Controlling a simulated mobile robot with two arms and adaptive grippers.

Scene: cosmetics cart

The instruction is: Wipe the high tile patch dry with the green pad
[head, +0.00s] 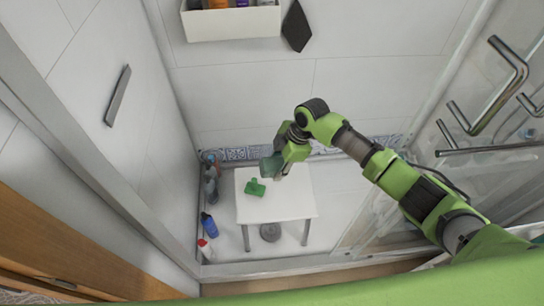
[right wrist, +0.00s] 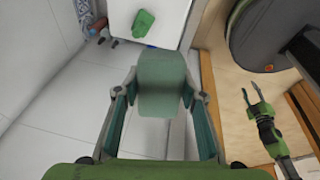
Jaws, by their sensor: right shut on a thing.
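My right gripper (head: 281,166) is shut on a dull green pad (head: 270,165) above the white stool. In the right wrist view the pad (right wrist: 163,85) sits between the two fingers of my right gripper (right wrist: 162,92). A dark angular patch (head: 296,27) shows on the back wall, right of the white shelf box. A grey strip (head: 117,96) shows on the left wall; I cannot tell which of these is the high tile patch. The pad is apart from both. My left gripper (right wrist: 252,92) shows in the right wrist view, open and empty, its fingers spread.
A white stool (head: 290,208) carries a bright green object (head: 255,188). A blue bottle (head: 208,224) and other bottles stand left of it. A white shelf box (head: 231,22) hangs on the back wall. Metal handles (head: 492,85) and glass panels are at the right.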

